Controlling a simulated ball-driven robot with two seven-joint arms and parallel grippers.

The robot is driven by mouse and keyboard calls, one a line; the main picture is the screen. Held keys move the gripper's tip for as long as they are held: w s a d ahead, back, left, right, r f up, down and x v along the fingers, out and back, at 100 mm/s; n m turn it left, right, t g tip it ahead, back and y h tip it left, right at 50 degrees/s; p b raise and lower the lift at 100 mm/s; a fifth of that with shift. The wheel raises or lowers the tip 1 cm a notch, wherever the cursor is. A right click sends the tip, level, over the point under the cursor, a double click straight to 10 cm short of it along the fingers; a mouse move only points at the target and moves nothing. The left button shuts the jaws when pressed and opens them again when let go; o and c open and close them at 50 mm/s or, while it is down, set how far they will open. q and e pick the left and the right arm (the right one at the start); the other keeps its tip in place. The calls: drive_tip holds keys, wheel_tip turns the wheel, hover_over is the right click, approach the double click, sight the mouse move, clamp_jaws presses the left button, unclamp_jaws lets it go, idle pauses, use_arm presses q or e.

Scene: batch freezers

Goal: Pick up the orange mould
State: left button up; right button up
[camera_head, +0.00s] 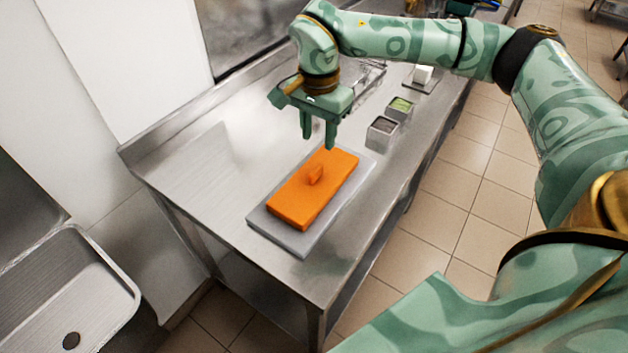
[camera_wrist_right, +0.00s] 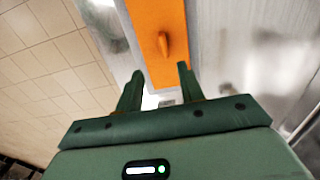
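The orange mould (camera_head: 298,203) is a flat rectangular block with a small raised knob (camera_head: 316,174) on top. It lies on a grey tray (camera_head: 262,222) near the front end of the steel counter. My right gripper (camera_head: 318,142) is above the far end of the mould, fingers pointing down, open and empty. In the right wrist view the mould (camera_wrist_right: 150,22) and its knob (camera_wrist_right: 163,44) show beyond the two spread fingers (camera_wrist_right: 158,84). The left gripper is not in view.
Two small square containers, one dark (camera_head: 381,132) and one with green contents (camera_head: 400,106), stand right of the tray. A white block (camera_head: 423,74) sits farther back. A sink (camera_head: 75,290) is at the lower left. The counter left of the tray is clear.

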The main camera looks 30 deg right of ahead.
sight(316, 169)
wheel_tip(316, 169, down, 7)
drive_tip(key=shift+a+r+b, duration=0.1)
drive_tip(key=shift+r+b, duration=0.1)
drive_tip(key=shift+b, duration=0.2)
drive_tip(key=f, duration=0.2)
drive_tip(key=f+b, duration=0.1)
drive_tip(key=f, duration=0.1)
drive_tip(key=shift+w, duration=0.3)
drive_tip(key=shift+f, duration=0.4)
clamp_jaws()
